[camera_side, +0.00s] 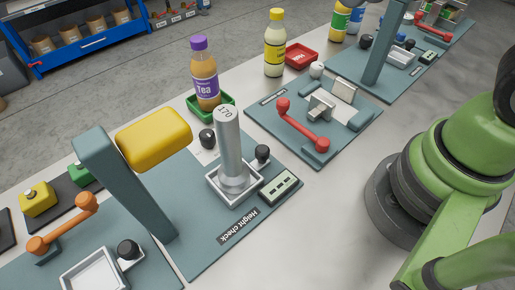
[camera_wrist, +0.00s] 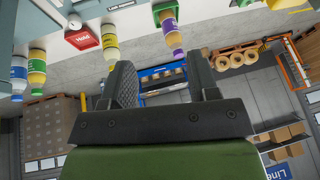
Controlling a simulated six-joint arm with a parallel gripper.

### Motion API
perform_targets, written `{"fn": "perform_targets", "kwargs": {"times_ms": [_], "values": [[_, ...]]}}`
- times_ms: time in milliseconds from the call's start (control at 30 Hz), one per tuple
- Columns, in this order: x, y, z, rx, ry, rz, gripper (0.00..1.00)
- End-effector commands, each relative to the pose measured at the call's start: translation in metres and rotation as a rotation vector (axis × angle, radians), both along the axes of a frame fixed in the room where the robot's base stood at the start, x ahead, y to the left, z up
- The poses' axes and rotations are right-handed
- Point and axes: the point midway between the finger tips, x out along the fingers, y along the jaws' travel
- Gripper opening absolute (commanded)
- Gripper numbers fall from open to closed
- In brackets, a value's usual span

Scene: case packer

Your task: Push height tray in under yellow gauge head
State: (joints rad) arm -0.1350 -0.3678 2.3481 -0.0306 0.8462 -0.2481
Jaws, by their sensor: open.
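The height tray (camera_side: 213,187) is a small white square tray on the teal plate marked "Height check" (camera_side: 240,225). A grey cylinder marked 170 (camera_side: 230,150) stands upright in it. The yellow gauge head (camera_side: 155,138) sits on a teal post (camera_side: 125,185) to the left of the tray, and the tray is not under it. My gripper (camera_wrist: 158,62) shows only in the wrist view, with its two dark fingers apart and nothing between them. It is outside the side view; the wrist view shows neither the tray nor the gauge head.
Black knobs (camera_side: 262,153) flank the tray, with a small counter (camera_side: 278,187) at its right. Behind stand a tea bottle (camera_side: 204,82) on a green tray, a yellow bottle (camera_side: 274,45) and a red Hold tray (camera_side: 301,56). A red-handled fixture (camera_side: 303,127) lies right.

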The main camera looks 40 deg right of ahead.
Motion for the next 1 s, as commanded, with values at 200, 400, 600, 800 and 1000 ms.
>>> {"fn": "perform_targets", "kwargs": {"times_ms": [200,400,600,800,1000], "values": [[0.044,0.037,-0.052,-0.170,0.144,0.422,0.55],[0.062,0.071,-0.115,-0.284,0.247,0.792,0.55],[0.064,0.089,-0.157,-0.336,0.300,1.008,0.55],[0.062,0.092,-0.174,-0.347,0.313,1.055,0.55],[0.060,0.092,-0.208,-0.346,0.317,1.052,0.55]]}}
